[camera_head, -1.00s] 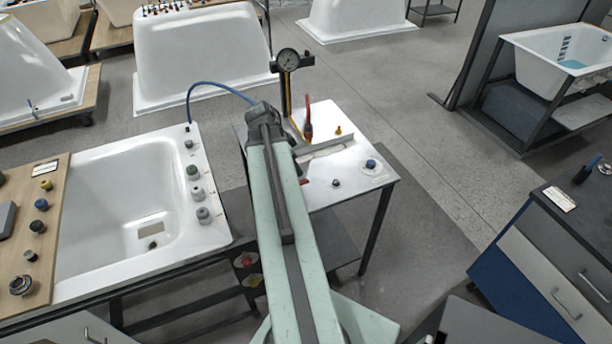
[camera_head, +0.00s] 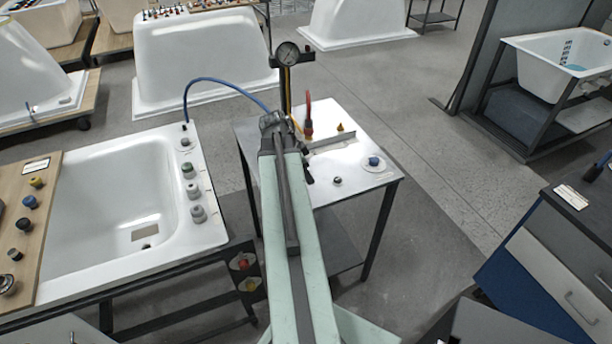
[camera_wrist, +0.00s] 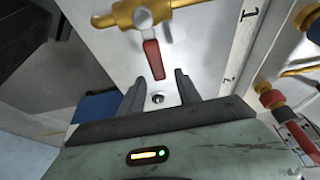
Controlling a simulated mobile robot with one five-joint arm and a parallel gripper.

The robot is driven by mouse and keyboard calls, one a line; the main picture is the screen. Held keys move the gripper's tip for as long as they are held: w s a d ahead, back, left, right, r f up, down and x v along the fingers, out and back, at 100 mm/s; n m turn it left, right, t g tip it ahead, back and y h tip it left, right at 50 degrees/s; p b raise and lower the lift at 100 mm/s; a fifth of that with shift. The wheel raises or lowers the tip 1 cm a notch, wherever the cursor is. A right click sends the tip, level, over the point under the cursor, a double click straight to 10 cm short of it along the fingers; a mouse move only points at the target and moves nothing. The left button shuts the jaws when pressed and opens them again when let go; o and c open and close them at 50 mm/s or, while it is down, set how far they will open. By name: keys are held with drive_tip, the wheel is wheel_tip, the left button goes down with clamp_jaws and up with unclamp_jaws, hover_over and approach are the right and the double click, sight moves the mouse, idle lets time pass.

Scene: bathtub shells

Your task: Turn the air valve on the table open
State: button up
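The air valve shows in the wrist view, with a brass body (camera_wrist: 148,12) and a red lever handle (camera_wrist: 153,60). The lever points down the picture, tilted slightly, over the white table top. My gripper (camera_wrist: 160,80) is open and empty, its two dark fingers apart below the lever. The lever's lower end appears between the fingertips in the picture; I see no contact and cannot tell the depth gap. The white table (camera_head: 345,185) stands beyond my arm.
A dial gauge on a post (camera_head: 288,55) rises at the table's back. A bathtub (camera_head: 115,200) with a blue hose (camera_head: 215,80) stands left.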

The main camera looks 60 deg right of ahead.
clamp_jaws()
idle(1.2)
